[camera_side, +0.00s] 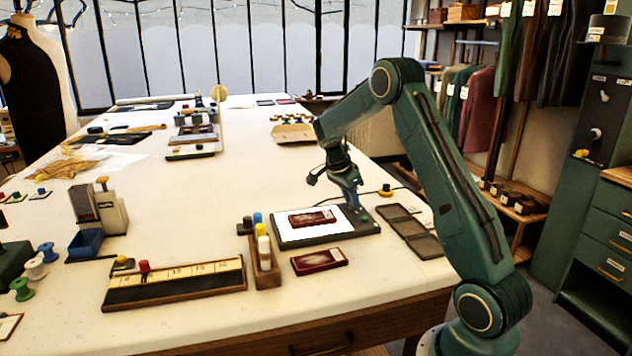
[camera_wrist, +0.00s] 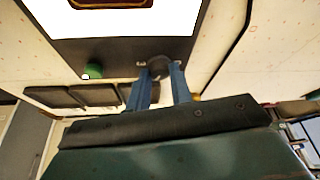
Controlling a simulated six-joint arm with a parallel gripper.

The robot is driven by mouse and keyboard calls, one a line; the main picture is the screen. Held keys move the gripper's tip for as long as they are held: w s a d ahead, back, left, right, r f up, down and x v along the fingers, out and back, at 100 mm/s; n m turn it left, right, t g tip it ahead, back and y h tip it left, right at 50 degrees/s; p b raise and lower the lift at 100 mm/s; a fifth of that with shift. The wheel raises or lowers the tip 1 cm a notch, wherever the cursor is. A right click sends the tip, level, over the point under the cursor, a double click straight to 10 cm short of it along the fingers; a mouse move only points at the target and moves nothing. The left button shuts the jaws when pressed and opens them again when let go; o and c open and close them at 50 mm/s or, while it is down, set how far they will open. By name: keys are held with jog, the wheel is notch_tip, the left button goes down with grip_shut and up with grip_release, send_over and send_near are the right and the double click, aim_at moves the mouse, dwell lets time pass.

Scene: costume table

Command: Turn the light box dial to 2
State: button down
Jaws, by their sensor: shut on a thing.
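The light box (camera_side: 285,241) is a dark flat box with a bright white panel near the right front of the table. In the wrist view, its dark dial (camera_wrist: 158,66) sits on the dark border beside the panel, with small marks around it too small to read. My gripper (camera_side: 354,207) is low over the box's right end. In the wrist view, the two blue fingers of my gripper (camera_wrist: 160,74) are shut on the dial, one on each side. The fingers partly hide the dial, and its setting cannot be told. A green button (camera_wrist: 94,71) is left of the dial.
A dark red framed plate (camera_side: 312,219) lies on the panel; another plate (camera_side: 319,261) lies in front. A wooden holder with several coloured pots (camera_side: 264,272) stands left of the box. An open dark case (camera_side: 418,240) lies to the right.

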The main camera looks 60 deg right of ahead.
dwell(0.3)
jog(key=c, duration=1.3)
grip_release()
jog(key=shift+o, duration=0.2)
jog(key=shift+r, duration=0.1)
jog(key=v, duration=1.3)
jog(key=shift+r, duration=0.3)
jog(key=shift+w+a, duration=0.1)
jog(key=shift+a, duration=0.1)
